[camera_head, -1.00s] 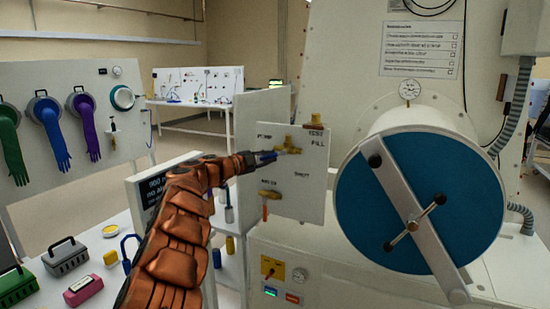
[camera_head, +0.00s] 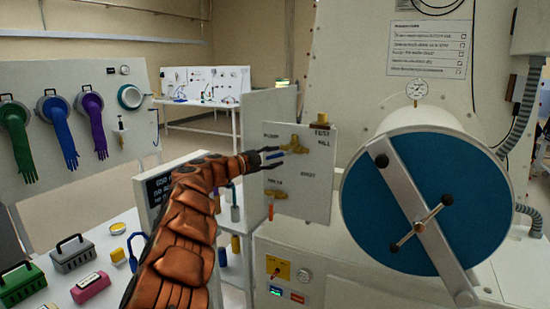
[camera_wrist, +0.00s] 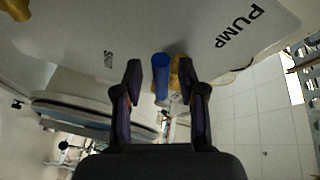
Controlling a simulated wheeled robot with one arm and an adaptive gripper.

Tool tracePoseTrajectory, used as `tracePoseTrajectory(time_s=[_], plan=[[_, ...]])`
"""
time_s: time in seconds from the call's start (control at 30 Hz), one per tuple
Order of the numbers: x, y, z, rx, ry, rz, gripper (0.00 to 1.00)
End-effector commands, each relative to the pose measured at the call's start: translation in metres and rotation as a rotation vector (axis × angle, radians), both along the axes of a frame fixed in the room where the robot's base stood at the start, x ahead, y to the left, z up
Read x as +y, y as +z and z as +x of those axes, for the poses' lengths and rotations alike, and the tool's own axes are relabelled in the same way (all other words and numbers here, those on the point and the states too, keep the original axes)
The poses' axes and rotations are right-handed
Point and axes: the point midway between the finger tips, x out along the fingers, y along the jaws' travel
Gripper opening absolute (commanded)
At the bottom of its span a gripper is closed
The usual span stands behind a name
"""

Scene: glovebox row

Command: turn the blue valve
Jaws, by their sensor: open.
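The blue valve is a brass body (camera_head: 293,145) with a blue lever, high on a white panel beside the word PUMP. In the wrist view its blue handle (camera_wrist: 160,76) stands between my two fingers, with brass (camera_wrist: 178,74) close to the right finger. My gripper (camera_wrist: 160,88) is open, its fingers apart on either side of the handle. In the head view my gripper (camera_head: 264,159) is at the panel's left side, by the lever's end. Whether a finger touches the handle cannot be told.
A second brass valve (camera_head: 275,194) with an orange handle sits lower on the same panel (camera_head: 310,205). A large round blue door (camera_head: 465,190) with a metal bar is to the right. Boxes and a padlock lie on the table at lower left.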

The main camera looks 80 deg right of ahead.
Motion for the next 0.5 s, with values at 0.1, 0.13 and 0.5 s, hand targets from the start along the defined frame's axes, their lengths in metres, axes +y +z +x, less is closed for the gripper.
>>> tracePoseTrajectory(time_s=[0.1,0.13,0.5], plan=[[0.008,-0.001,0.008,-0.001,0.003,0.004,0.4],[0.011,-0.001,0.01,-0.002,0.003,0.003,0.4],[0.052,0.002,0.046,-0.003,0.004,-0.001,0.4]])
